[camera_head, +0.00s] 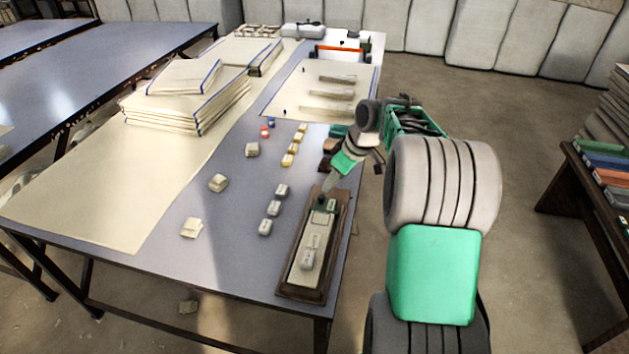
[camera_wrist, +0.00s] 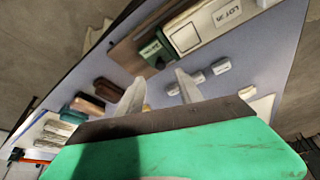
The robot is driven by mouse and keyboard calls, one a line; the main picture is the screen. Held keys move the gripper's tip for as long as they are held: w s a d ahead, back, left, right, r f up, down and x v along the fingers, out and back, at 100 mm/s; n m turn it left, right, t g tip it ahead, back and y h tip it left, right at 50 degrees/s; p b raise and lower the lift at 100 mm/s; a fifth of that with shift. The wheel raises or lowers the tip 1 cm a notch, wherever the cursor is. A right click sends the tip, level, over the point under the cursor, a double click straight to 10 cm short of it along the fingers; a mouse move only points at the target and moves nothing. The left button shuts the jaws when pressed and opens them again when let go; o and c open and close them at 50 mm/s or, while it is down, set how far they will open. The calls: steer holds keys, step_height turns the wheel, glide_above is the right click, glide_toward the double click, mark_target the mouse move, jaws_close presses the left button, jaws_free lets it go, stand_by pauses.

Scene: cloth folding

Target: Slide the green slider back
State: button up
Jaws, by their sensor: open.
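The green slider (camera_head: 331,205) is a small dark green block at the far end of a long wooden tray (camera_head: 342,222) on the near right of the table. In the wrist view the green slider (camera_wrist: 153,49) lies just beyond my fingertips, beside a pale plate and a white block marked with letters. My gripper (camera_head: 323,199) reaches down over the far end of the tray, close to the slider. In the wrist view my gripper (camera_wrist: 160,77) has its two pale fingers spread, with nothing between them. I cannot tell whether a finger touches the slider.
Several grey-white blocks (camera_head: 273,208) stand left of the tray. Yellow blocks (camera_head: 292,150) and dark blocks (camera_head: 329,147) lie farther back. A stack of folded cloth (camera_head: 190,100) fills the far left.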

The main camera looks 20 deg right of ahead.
mark_target(322, 196)
steer(key=x, duration=0.8)
steer(key=shift+w+a+r, duration=0.1)
steer(key=shift+w, duration=0.05)
steer(key=shift+c, duration=0.3)
jaws_close()
stand_by(0.8)
